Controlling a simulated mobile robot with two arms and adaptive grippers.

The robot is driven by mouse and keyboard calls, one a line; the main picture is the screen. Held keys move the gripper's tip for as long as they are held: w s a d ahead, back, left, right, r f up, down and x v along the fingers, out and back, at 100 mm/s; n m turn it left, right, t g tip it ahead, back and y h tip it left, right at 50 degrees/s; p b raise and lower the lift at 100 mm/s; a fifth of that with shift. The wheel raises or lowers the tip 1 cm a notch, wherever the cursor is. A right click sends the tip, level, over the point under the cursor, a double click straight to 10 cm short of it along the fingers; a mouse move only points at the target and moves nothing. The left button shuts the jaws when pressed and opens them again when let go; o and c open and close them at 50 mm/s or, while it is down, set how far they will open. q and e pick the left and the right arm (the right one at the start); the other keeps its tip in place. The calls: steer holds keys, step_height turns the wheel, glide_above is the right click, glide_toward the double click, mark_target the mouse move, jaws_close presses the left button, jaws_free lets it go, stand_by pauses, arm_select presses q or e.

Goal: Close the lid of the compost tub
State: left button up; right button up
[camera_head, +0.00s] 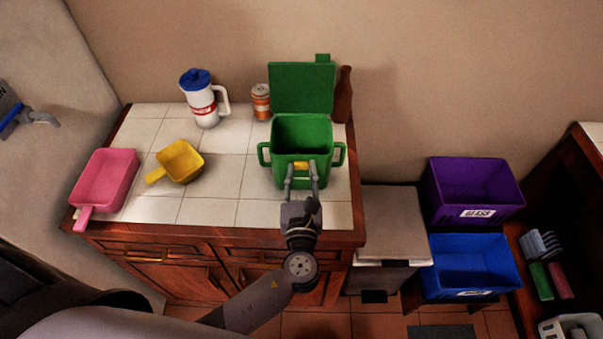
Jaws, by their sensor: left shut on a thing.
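The green compost tub (285,178) stands on the tiled counter, upright, with a handle on each side. Its lid (302,88) is open, standing up behind the tub with a small tab at its top edge. The inside of the tub shows dark green. My left gripper (301,170) is at the tub's front side, its fingers on either side of a small yellow piece (301,165) by the tub's front wall. It is shut on this piece; I cannot tell whether the piece is part of the tub. My right gripper is not in view.
A brown bottle (343,95) stands close right of the lid. A yellow scoop (180,160) and a pink pan (104,182) lie farther left. Bare tiles lie between.

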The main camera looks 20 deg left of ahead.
arm_select(q)
jaws_close()
steer(key=shift+r+p, duration=0.1)
steer(key=shift+p, duration=0.25)
steer(key=shift+w, duration=0.1)
steer(key=o, duration=0.9)
jaws_free()
steer(key=v, duration=1.2)
